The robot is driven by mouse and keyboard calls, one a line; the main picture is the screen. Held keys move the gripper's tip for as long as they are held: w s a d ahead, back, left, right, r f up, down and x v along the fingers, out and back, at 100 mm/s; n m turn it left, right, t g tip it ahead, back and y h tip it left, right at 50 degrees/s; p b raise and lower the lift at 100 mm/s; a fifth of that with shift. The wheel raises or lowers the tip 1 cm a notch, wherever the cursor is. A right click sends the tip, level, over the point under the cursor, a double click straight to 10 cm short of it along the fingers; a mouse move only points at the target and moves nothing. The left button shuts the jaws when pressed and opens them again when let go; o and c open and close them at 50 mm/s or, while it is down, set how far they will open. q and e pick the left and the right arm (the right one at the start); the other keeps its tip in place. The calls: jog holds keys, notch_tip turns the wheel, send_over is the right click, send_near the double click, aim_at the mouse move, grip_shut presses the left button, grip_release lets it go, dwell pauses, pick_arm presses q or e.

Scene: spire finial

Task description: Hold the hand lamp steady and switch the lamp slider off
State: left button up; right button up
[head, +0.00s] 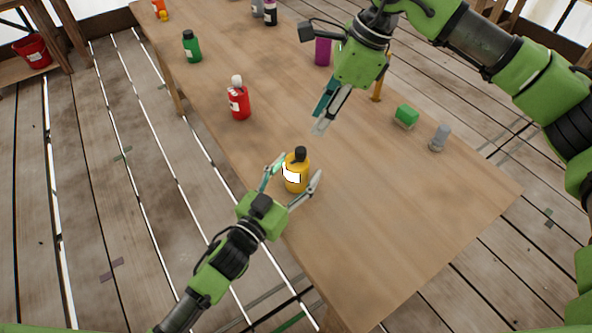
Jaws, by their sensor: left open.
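The yellow hand lamp (298,183) stands upright near the table's left edge, with a dark top and a bright white patch on its side. My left gripper (296,172) is open, with one finger on each side of the lamp. I cannot tell whether either finger touches it. The slider is too small to make out. My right gripper (320,124) is over the table, above and to the right of the lamp in the picture. Its fingers point down and overlap in this view, and nothing shows between them.
The wooden table (400,220) is bare to the lamp's right. A red bottle (240,105) and a green bottle (192,47) stand farther along its left side. A purple object (323,52) stands behind my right gripper.

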pick_arm(q)
jog(key=c, duration=1.3)
pick_arm(e)
jog(key=c, duration=0.6)
jog(key=shift+s+a+f, duration=0.15)
grip_shut()
notch_tip(320, 180, down, 4)
jog(key=s+a+r+n+g+y, duration=0.1)
jog(key=s+a+n+g+y, duration=0.15)
jog(key=y, duration=0.35)
jog(key=s+d+f+m+t+y, duration=0.1)
jog(key=d+f+m+t+y, duration=0.3)
jog(key=d, duration=1.2)
notch_tip(320, 180, down, 4)
jog(key=t+y, duration=0.2)
jog(key=y, duration=0.1)
jog(key=shift+d+y, duration=0.3)
